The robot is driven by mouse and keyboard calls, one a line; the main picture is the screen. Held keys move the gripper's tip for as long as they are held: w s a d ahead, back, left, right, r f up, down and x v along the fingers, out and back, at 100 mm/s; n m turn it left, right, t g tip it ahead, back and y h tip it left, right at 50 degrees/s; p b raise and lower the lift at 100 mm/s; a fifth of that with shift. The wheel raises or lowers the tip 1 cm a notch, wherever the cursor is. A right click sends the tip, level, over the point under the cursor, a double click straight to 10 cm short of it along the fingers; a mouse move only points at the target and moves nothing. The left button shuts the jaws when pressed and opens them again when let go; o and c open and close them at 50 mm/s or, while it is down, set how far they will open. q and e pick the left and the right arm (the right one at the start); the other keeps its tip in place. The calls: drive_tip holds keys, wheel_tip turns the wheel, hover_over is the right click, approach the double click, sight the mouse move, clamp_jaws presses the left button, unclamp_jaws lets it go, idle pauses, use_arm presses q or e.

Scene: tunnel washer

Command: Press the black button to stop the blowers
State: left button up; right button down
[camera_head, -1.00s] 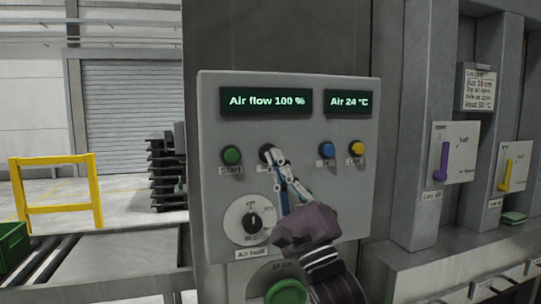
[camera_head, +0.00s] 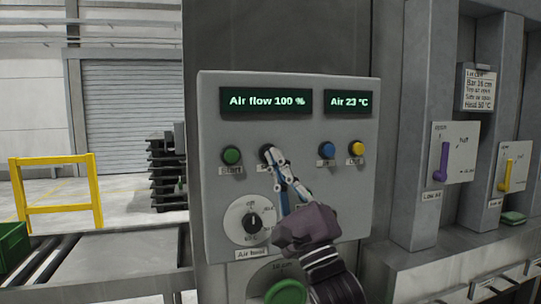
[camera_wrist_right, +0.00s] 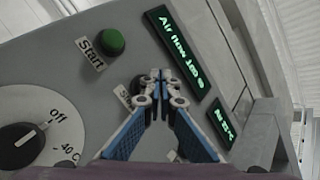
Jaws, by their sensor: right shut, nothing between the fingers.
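The black button (camera_head: 265,150) sits on the grey control panel (camera_head: 215,190), right of the green Start button (camera_head: 232,155). My right gripper (camera_head: 273,157) is shut and empty, with its fingertips at the black button and partly covering it. In the right wrist view the fingertips (camera_wrist_right: 155,78) overlap the black button (camera_wrist_right: 137,85); I cannot tell whether they touch it or whether it is pushed in. Its label is mostly hidden. The display (camera_head: 266,101) reads "Air flow 100 %". My left gripper is not in view.
A blue button (camera_head: 326,150) and a yellow button (camera_head: 356,148) are to the right on the panel. The air heat dial (camera_head: 252,222) is below. A second display (camera_head: 349,102) reads "Air 23 °C". Purple (camera_head: 444,162) and yellow (camera_head: 505,175) levers stand farther right.

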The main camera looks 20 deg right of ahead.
drive_tip(key=shift+w, duration=0.1)
drive_tip(key=shift+w, duration=0.35)
drive_tip(key=shift+w, duration=0.5)
idle(0.9)
drive_tip(key=shift+s, duration=0.1)
drive_tip(key=shift+s+p, duration=0.35)
drive_tip(key=shift+s, duration=0.45)
drive_tip(key=s, duration=0.5)
drive_tip(key=shift+d+p, duration=0.1)
drive_tip(key=shift+p, duration=0.3)
idle(0.3)
